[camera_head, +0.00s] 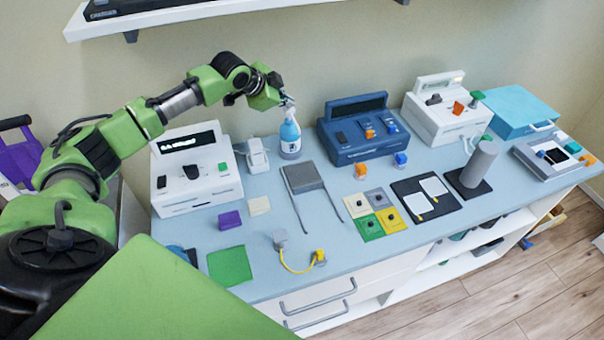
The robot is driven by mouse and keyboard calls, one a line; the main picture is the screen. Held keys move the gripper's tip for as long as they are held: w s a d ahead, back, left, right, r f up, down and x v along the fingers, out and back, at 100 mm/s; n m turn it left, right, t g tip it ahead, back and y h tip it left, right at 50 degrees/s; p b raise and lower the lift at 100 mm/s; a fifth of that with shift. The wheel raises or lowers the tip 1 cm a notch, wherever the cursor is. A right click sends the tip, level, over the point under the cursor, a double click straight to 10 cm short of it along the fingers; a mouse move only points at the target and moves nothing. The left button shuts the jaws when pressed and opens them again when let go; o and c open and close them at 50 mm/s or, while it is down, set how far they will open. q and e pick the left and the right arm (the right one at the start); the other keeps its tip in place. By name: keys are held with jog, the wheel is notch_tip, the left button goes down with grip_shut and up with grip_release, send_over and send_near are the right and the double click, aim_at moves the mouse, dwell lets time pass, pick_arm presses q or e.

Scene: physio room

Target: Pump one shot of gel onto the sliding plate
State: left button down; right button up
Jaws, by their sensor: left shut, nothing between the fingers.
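The gel bottle (290,139), blue on top with a paler lower part and a label, stands upright on the counter near the wall. My left gripper (288,102) is shut with nothing held, right over the top of the bottle. It covers the pump head, so I cannot tell whether it touches it. A grey plate on two thin rails (303,178), which looks like the sliding plate, lies just in front of the bottle. I see no gel on it. My right gripper is not in view.
The counter (330,238) holds a white device (196,180) on the left, a small white holder (256,158) beside the bottle, and a dark blue device (360,130) to the right. Coloured pads (370,228) and a grey cylinder (478,165) stand further right. A wall shelf (165,17) hangs above.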

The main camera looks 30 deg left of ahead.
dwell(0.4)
pick_arm(q)
jog(key=shift+f, duration=0.45)
jog(key=shift+s+f, duration=0.1)
jog(key=shift+f, duration=0.2)
dwell(0.3)
jog(key=shift+r+p, duration=0.6)
jog(key=shift+p, duration=0.35)
